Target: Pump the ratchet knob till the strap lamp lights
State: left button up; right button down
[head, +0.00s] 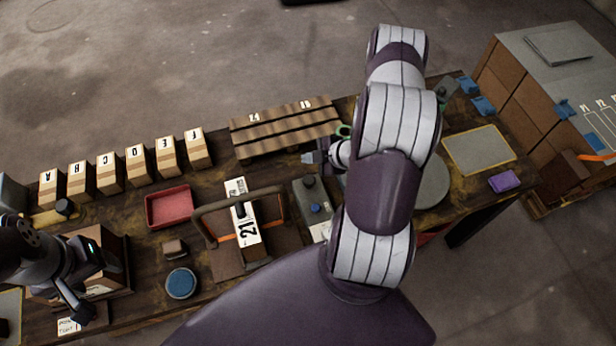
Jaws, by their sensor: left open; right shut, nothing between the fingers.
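My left gripper (80,306) is at the lower left, pointing down beside a brown box (118,262) and just above a small white label card (68,326), whose writing is too small to read surely. It is open, and I see nothing held in it. My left arm covers much of the box. I cannot make out the ratchet knob or the strap lamp for certain; they may be hidden there. A dark round knob (63,207) stands on a wooden block behind my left arm. My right gripper (316,157) is shut and empty, near the corrugated rack.
Lettered boxes (137,164) line the back edge. Nearby are a red tray (168,207), a blue disc (181,284), a framed stand (277,240) with a numbered strip, a grey control box (313,203) and a corrugated rack (285,133). My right arm covers the bench's middle right.

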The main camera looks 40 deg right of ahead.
aim_at(308, 180)
notch_tip(308, 180, down, 9)
jog(key=b, duration=0.7)
jog(key=shift+d+r, duration=0.1)
jog(key=shift+d, duration=0.05)
dwell(1.7)
jog(key=shift+f+b, duration=0.4)
jog(key=shift+b, duration=0.1)
jog(key=shift+f+b, duration=1.1)
jog(key=shift+f, duration=0.15)
dwell(1.0)
jog(key=shift+r+p, duration=1.4)
jog(key=shift+r, duration=0.3)
